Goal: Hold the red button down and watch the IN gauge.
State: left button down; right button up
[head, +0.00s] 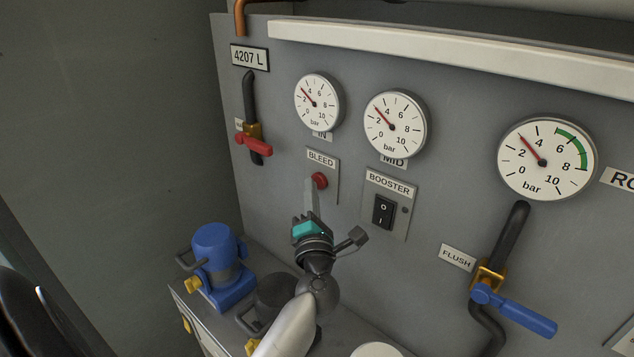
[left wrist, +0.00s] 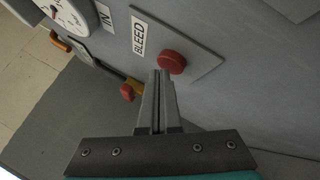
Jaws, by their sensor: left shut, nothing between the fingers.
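The red button (head: 319,180) sits on the BLEED plate (head: 329,168), below the IN gauge (head: 317,101). My left gripper (head: 314,184) is shut and empty, its fingertips at the button's lower left edge. In the left wrist view the red button (left wrist: 172,62) shows just beyond the fingertips (left wrist: 160,74). I cannot tell whether they touch it or whether it is pressed in. The IN gauge's needle points to the upper left, between about 2 and 4 bar. The left wrist view shows only part of this gauge (left wrist: 66,16). My right gripper is not in view.
The MID gauge (head: 395,125) and BOOSTER switch (head: 383,212) are right of the button. A red-handled valve (head: 254,145) is to the left. A blue-handled valve (head: 515,310) is at lower right. A blue pump-like unit (head: 214,262) stands left of my arm.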

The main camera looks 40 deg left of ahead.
pick_arm(q)
jog(key=shift+w, duration=0.45)
dwell(1.3)
dwell(1.8)
jog(key=shift+s, duration=0.95)
jog(key=shift+s+a+p, duration=0.15)
jog(key=shift+s+p, duration=0.25)
jog(key=shift+s, duration=0.85)
jog(key=shift+s+a+p, duration=0.1)
jog(key=shift+s+p, duration=0.3)
jog(key=shift+s, duration=0.85)
